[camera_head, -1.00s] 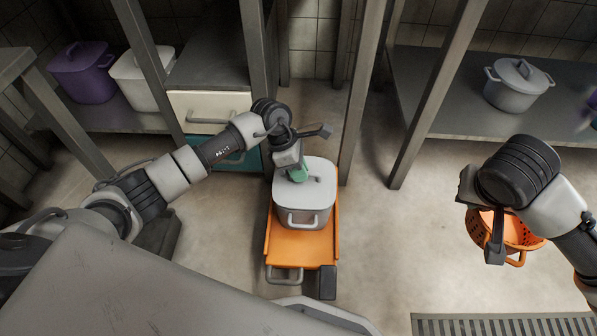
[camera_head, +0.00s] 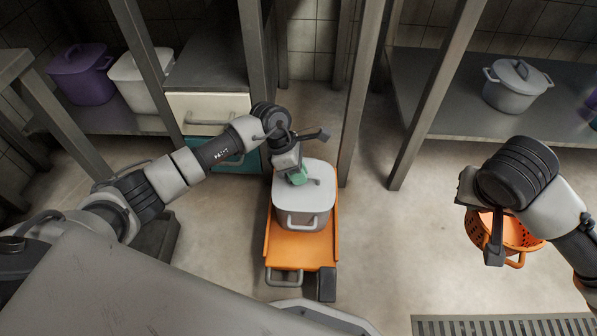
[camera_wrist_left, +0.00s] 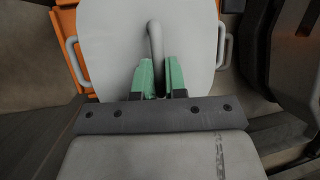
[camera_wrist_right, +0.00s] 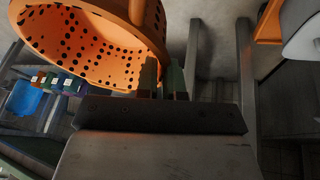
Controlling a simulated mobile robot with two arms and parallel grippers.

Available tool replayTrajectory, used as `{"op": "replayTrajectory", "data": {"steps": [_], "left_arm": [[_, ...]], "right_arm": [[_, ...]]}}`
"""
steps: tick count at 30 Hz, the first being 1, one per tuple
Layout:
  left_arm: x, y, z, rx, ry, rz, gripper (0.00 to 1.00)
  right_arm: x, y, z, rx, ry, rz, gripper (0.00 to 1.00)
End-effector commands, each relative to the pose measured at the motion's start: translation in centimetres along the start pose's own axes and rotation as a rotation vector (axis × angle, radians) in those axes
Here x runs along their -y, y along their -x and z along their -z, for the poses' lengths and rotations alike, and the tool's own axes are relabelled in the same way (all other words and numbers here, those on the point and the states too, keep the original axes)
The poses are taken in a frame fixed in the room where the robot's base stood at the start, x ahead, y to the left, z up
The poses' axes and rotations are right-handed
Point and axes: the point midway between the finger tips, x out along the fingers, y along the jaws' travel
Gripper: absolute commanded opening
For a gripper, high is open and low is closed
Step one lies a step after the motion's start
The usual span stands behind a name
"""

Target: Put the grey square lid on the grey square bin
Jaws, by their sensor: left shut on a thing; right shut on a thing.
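The grey square bin (camera_head: 303,220) stands upright on an orange cart in the middle of the head view. The grey square lid (camera_head: 311,199) lies flat over its mouth, lined up with it; I cannot tell whether a thin gap remains. My left gripper (camera_head: 298,178) is above the lid, its green fingers shut on the lid's handle. In the left wrist view the lid (camera_wrist_left: 110,55) fills the middle, with bin handles showing at both sides. My right gripper (camera_wrist_right: 162,80) is shut on the rim or handle of an orange perforated basket (camera_wrist_right: 85,45), away to the right.
A left shelf holds a purple pot (camera_head: 82,78) and a white bin (camera_head: 138,84). A right shelf holds a grey round pot (camera_head: 512,88). A floor grate (camera_head: 505,326) lies at front right. Floor between cart and basket is clear.

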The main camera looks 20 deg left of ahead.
Motion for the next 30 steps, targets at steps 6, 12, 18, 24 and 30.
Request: {"op": "replayTrajectory", "data": {"steps": [6,12,18,24,30], "left_arm": [[-0.1,-0.5,0.2,0.0,0.0,0.0,0.0],[-0.2,-0.6,0.3,0.0,0.0,-0.001,0.18],[-0.2,-0.6,0.3,0.0,0.0,-0.001,0.42],[-0.2,-0.6,0.3,0.0,0.0,-0.001,0.42],[-0.2,1.4,0.2,-0.001,0.0,-0.004,0.42]], "right_arm": [[0.1,-0.4,-0.1,0.0,0.0,0.0,0.0],[0.1,-0.5,-0.2,0.0,0.0,0.0,0.0],[0.1,-0.5,-0.2,0.0,0.0,0.0,0.0],[0.1,-0.5,-0.2,0.0,0.0,0.0,0.0],[-0.1,0.6,0.3,-0.001,0.0,0.0,0.0]]}}
